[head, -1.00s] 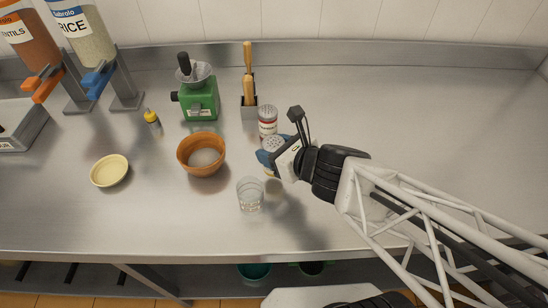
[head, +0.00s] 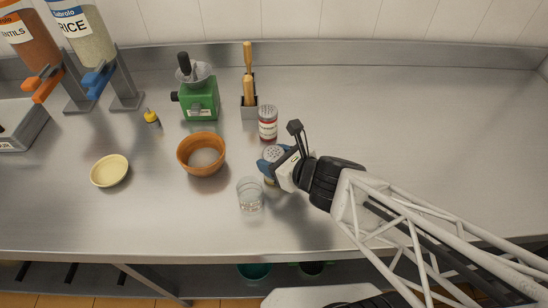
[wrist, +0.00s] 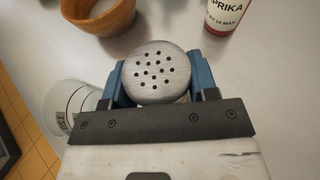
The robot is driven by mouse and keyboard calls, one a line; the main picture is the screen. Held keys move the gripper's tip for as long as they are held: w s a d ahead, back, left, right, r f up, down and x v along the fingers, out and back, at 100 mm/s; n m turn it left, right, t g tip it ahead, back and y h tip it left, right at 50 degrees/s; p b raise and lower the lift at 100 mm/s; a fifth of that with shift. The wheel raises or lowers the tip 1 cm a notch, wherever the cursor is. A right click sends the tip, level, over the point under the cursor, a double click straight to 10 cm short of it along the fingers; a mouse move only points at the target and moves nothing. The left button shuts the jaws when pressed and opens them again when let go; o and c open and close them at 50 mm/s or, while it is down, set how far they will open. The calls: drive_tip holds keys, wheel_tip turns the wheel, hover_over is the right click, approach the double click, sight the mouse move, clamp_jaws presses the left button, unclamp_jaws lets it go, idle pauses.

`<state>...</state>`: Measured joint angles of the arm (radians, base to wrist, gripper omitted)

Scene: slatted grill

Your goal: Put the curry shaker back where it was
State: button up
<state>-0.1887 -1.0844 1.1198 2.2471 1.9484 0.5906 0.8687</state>
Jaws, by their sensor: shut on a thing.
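The shaker in my grip (head: 273,153) has a round metal lid with holes, and its lid also shows in the wrist view (wrist: 155,70). Its label is hidden, so I cannot read that it is curry. My gripper (head: 273,164) is shut on it, with blue fingers (wrist: 156,88) on both sides just below the lid. The shaker is upright. It is at or just above the steel counter, left of my arm; I cannot tell if its base touches. A second shaker, labelled paprika (wrist: 226,14), stands behind it, and shows in the head view (head: 268,124).
A glass (head: 250,195) stands close in front and left. An orange-brown bowl (head: 203,154) is to the left, with a pale yellow bowl (head: 110,170) farther left. A green grinder (head: 200,98) and a utensil holder (head: 249,110) stand behind. The counter's right side (head: 430,130) is clear.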

drive_tip(key=shift+f, duration=0.2)
drive_tip(key=o, duration=1)
drive_tip(key=shift+c, duration=0.2)
drive_tip(key=shift+r, duration=0.25)
drive_tip(key=shift+s+d, duration=0.15)
drive_tip(key=v, duration=1.1)
drive_tip(key=shift+s+d, duration=0.2)
drive_tip(key=shift+r, duration=0.15)
idle(0.4)
